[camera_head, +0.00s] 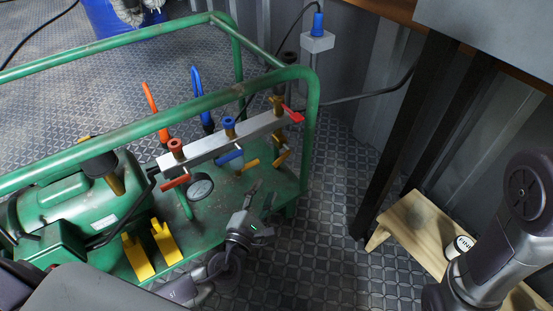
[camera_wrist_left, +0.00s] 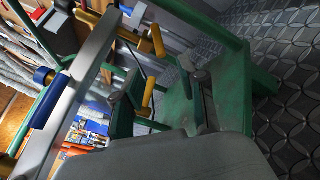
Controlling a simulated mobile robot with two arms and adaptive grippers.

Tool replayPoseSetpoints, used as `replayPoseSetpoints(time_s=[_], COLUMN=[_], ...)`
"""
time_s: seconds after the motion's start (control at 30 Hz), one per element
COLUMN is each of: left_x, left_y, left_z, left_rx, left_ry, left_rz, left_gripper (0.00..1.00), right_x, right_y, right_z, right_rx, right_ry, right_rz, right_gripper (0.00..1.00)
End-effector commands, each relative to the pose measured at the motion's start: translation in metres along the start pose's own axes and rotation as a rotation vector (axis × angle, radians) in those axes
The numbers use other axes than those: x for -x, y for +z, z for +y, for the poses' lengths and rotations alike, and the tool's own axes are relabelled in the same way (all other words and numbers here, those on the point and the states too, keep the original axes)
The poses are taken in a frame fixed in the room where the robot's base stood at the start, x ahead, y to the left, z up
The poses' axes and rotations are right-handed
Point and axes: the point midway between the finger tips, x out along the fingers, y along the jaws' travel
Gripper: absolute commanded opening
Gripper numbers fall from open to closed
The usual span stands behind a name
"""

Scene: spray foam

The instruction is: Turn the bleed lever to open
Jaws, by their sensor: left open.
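A silver manifold bar (camera_head: 225,141) runs across the green cart and carries several small handles. I cannot tell which is the bleed lever. My left gripper (camera_head: 261,193) is open and empty, below and in front of the bar, apart from the handles. It also shows in the left wrist view (camera_wrist_left: 158,76). My right gripper is out of view.
The green cart frame (camera_head: 309,110) rises around the manifold. A pressure gauge (camera_head: 200,187), a green tank (camera_head: 80,190) and two yellow pedals (camera_head: 150,250) are on the cart. A wooden bench (camera_head: 415,225) stands right. Patterned floor (camera_head: 335,220) lies clear between.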

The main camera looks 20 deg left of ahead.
Motion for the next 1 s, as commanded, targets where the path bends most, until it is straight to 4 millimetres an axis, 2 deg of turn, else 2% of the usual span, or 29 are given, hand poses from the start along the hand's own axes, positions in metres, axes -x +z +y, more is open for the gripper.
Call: replayPoseSetpoints(time_s=[0.13, 0.3, 0.5, 0.7, 0.97, 1.0], left_x=[-0.034, -0.07, -0.099, -0.111, -0.111, -0.111], left_y=[-0.002, -0.002, -0.002, 0.0, 0.0, 0.0], left_z=[-0.002, -0.002, -0.001, 0.0, 0.0, 0.0], left_rx=[0.002, 0.0, 0.0, -0.001, -0.001, -0.001], left_ry=[0.005, 0.005, 0.003, 0.002, 0.001, 0.001], left_rz=[-0.005, -0.004, -0.003, -0.002, -0.002, -0.002], left_gripper=[0.41, 0.41, 0.41, 0.41, 0.41, 0.35], right_x=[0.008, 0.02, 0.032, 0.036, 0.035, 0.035], right_y=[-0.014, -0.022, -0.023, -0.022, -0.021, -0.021], right_z=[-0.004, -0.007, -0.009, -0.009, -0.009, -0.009], right_rx=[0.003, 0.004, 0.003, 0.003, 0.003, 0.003], right_ry=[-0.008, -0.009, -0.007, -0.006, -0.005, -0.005], right_rz=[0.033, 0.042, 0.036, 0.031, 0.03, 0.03], right_gripper=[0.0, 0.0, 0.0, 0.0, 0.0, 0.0])
